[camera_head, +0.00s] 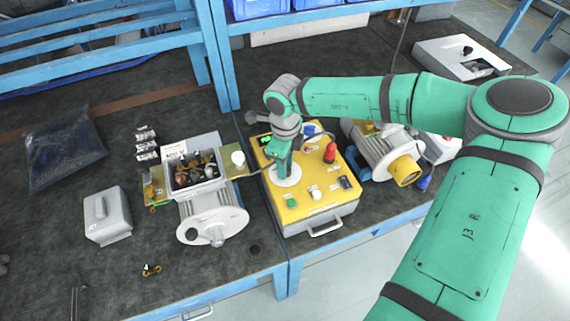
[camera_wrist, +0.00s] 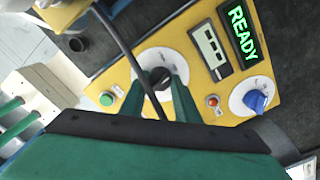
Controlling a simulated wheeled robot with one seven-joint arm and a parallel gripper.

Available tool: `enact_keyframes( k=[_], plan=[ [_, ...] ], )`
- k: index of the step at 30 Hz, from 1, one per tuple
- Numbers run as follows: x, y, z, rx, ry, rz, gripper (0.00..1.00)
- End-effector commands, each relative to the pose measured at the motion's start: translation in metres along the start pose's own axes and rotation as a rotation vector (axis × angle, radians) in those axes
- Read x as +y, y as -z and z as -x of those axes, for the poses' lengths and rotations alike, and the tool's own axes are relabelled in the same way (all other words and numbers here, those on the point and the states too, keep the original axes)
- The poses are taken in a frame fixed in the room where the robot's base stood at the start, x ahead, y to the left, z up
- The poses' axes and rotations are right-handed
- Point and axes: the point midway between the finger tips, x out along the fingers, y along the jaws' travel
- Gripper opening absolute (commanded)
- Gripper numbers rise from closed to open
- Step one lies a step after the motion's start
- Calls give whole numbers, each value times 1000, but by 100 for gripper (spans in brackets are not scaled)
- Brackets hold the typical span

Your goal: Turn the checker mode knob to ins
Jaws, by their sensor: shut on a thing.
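The yellow checker box (camera_head: 325,203) stands on the bench in the middle of the head view. Its mode knob (camera_wrist: 160,77) is black and sits on a round white dial (camera_wrist: 147,57) in the wrist view. My gripper (camera_wrist: 163,85) reaches down over the dial, with its two green fingers on either side of the knob, shut on it. In the head view my gripper (camera_head: 283,165) hides the knob and part of the white dial (camera_head: 287,176). The dial's markings are too small to read. A green display (camera_wrist: 239,30) reads READY.
A black cable (camera_wrist: 125,55) passes close to my gripper.

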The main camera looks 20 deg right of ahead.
Motion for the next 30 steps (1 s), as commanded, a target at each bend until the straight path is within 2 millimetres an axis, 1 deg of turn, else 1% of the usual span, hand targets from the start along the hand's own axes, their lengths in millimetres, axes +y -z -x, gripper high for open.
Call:
enact_keyframes(
  k=[3,9,24,25,26,27,30],
  plan=[
    [-2,0,0,0,4,-54,6],
    [-1,0,0,1,4,-106,6],
    [-2,1,0,1,4,-123,6],
    [-2,1,0,1,4,-123,36],
    [-2,1,0,1,4,-123,43],
    [-2,1,0,1,3,-123,47],
    [-1,0,0,0,3,-122,47]
  ],
)
